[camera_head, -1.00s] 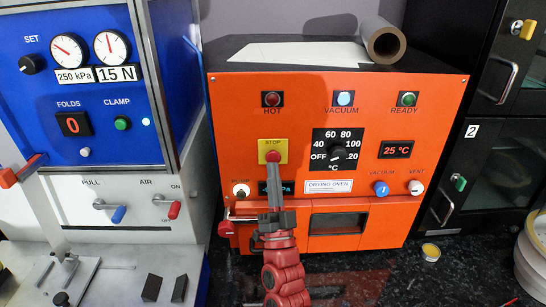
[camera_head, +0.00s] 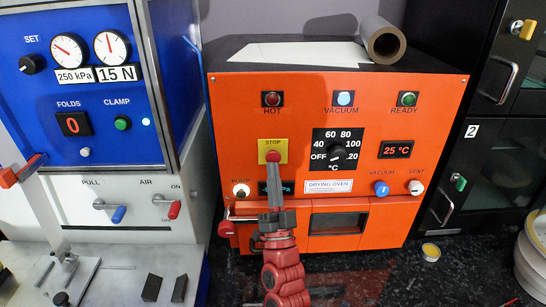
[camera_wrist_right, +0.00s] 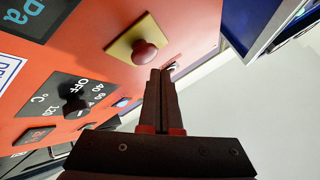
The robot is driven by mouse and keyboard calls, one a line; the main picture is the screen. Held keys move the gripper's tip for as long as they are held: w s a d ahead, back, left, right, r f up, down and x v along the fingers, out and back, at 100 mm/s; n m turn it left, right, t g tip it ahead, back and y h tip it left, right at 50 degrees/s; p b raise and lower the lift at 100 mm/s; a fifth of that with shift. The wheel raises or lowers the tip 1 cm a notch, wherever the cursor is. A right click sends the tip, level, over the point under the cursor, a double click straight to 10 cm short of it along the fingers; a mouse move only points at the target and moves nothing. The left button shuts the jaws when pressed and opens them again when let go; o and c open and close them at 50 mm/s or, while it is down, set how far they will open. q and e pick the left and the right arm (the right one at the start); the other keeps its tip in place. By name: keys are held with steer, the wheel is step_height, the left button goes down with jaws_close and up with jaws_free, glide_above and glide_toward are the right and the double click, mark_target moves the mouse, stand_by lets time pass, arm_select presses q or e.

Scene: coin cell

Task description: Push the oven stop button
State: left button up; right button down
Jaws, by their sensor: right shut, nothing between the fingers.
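The orange drying oven (camera_head: 225,130) stands in the middle of the head view. Its red stop button (camera_head: 273,157) sits on a yellow plate marked STOP. The same button (camera_wrist_right: 146,53) shows near the top of the right wrist view as a red mushroom cap. My right gripper (camera_head: 272,168) is shut and empty, in front of the oven face with its fingertips at the lower edge of the button in the head view. In the right wrist view its fingertips (camera_wrist_right: 161,71) are close beside the cap; contact cannot be told. My left gripper is not in view.
A temperature dial (camera_head: 336,152), a pump knob (camera_head: 241,191) and an oven handle (camera_head: 243,208) are near the right gripper. A blue and white machine (camera_head: 182,90) stands at left, black cabinets (camera_head: 488,150) at right.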

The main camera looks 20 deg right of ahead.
steer(key=shift+w+d+b, duration=0.1)
steer(key=shift+w+b, duration=0.35)
steer(key=shift+w+d+b, duration=0.15)
steer(key=shift+w+b, duration=0.25)
steer(key=shift+w, duration=0.1)
stand_by(0.6)
steer(key=shift+s, duration=0.1)
steer(key=shift+s+a, duration=0.3)
steer(key=shift+s, duration=0.6)
steer(key=s+a, duration=0.1)
steer(key=s, duration=0.4)
steer(key=shift+s+a+p, duration=0.3)
steer(key=shift+s, duration=0.1)
